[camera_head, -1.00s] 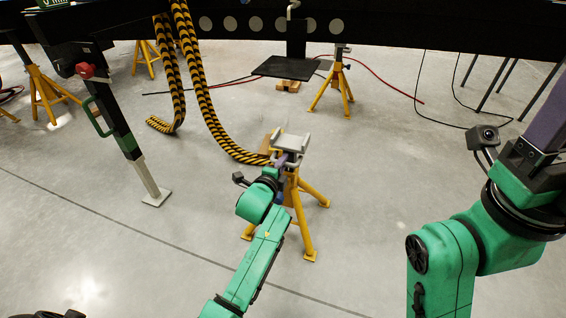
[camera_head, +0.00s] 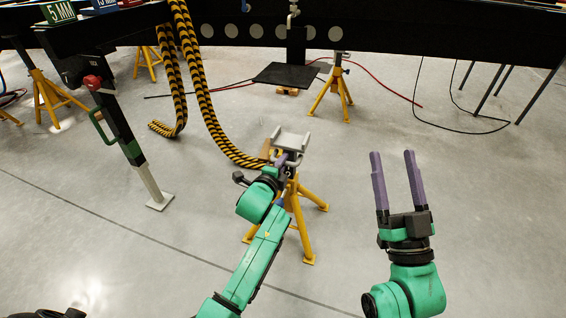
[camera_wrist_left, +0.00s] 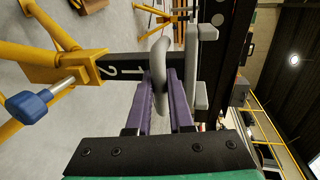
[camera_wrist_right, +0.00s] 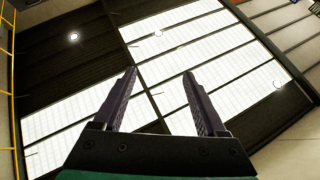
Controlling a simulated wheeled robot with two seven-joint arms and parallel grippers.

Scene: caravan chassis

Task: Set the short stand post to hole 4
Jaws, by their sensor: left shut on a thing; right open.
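The short stand (camera_head: 306,233) is a yellow tripod with a black post (camera_wrist_left: 130,67) and a grey cradle head (camera_head: 291,139). In the left wrist view the post comes out of a yellow collar (camera_wrist_left: 62,68). White digits, a 2 and what looks like a 1, show on it. A blue knob (camera_wrist_left: 30,106) sits at the collar. My left gripper (camera_wrist_left: 163,78) is shut at the grey loop (camera_wrist_left: 158,70) below the cradle; its fingertips are partly hidden. My right gripper (camera_head: 382,182) is open and empty, fingers pointing up, apart from the stand.
Black-and-yellow striped hoses (camera_head: 205,105) hang behind the stand. A black leg with a red knob (camera_head: 118,125) stands at left. A second yellow stand (camera_head: 335,95) is under the dark chassis beam (camera_head: 400,45). The floor right of the stand is clear.

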